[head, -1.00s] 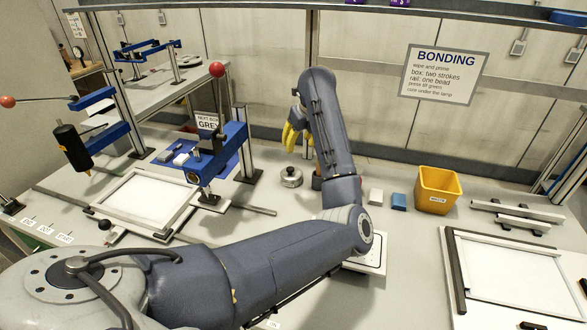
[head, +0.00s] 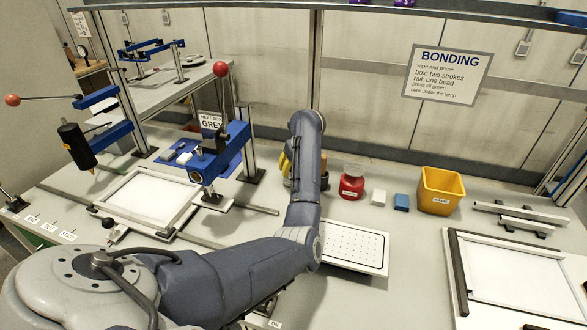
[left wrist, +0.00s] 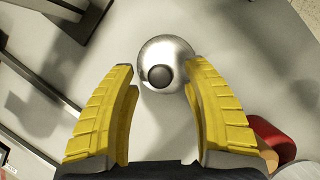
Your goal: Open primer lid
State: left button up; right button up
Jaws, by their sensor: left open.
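In the left wrist view a round silver lid (left wrist: 180,50) with a dark knob (left wrist: 160,76) shows from above, between and just beyond my yellow fingertips. My left gripper (left wrist: 160,70) is open and empty, one finger on each side of the lid's near part. The gap in height to the lid cannot be told. In the head view my left gripper (head: 285,164) is mostly behind my own forearm, with a strip of yellow showing. The silver pot is hidden there behind the arm. My right gripper is not in view.
A red pot (head: 351,187) stands right of my arm, with a white block (head: 378,197), a blue block (head: 401,202) and a yellow bin (head: 440,190) beyond. A perforated white tray (head: 352,246) lies in front. A blue press (head: 218,155) stands left.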

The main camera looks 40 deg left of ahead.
pick_arm(q)
jog(key=shift+a+f, duration=0.1)
jog(key=shift+f, duration=0.2)
jog(key=shift+c, duration=0.4)
grip_shut()
jog(key=shift+r, duration=0.1)
